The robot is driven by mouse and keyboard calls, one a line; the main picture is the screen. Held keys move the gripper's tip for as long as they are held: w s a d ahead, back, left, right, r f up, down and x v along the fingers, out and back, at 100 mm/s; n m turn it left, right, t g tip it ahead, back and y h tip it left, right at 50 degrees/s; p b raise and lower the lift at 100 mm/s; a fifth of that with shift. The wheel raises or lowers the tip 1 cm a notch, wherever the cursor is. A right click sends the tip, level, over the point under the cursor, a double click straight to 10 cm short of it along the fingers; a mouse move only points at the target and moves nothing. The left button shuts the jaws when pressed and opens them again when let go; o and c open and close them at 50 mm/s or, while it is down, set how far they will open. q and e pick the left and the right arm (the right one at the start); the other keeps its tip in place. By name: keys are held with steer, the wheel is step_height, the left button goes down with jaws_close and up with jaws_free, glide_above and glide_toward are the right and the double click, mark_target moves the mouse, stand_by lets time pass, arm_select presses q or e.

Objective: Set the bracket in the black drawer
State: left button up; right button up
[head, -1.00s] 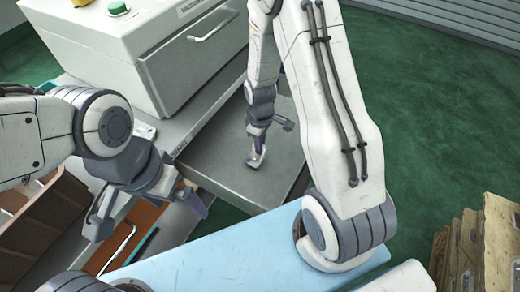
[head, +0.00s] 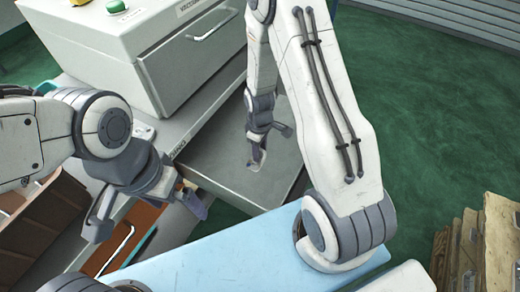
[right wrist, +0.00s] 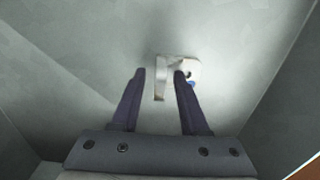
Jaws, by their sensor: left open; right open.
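The bracket (right wrist: 171,66) is a small pale metal piece with a bent arm and a dark hole, lying on a grey surface in the right wrist view. My right gripper (right wrist: 160,76) is open, with its fingertips just short of the bracket; contact cannot be told. In the head view this gripper (head: 270,143) hangs low over the grey surface, and its fingers largely hide the bracket. My left gripper (head: 148,218) is open and empty at the lower left. I cannot make out a clearly black drawer; an orange drawer front (head: 145,217) with a pale handle shows partly behind the left gripper.
A grey machine box (head: 130,50) with a green button and a handled front stands at upper left. A brown bin (head: 40,225) is at lower left. A light blue surface (head: 230,260) lies in front. Stacked cardboard (head: 475,245) is at lower right. Green floor is free at right.

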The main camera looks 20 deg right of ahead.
step_height(320, 180, up, 12)
steer(key=p, duration=0.2)
steer(key=s+a+r, duration=0.7)
steer(key=a+r, duration=0.2)
steer(key=a, duration=0.1)
steer(key=s+a+r, duration=0.2)
steer(key=s, duration=0.4)
steer(key=s+a+r+y, duration=0.1)
steer(key=s+a+r, duration=0.1)
steer(key=s, duration=0.5)
steer(key=shift+a+r, duration=0.35)
steer(key=shift+r, duration=0.15)
steer(key=shift+r, duration=0.1)
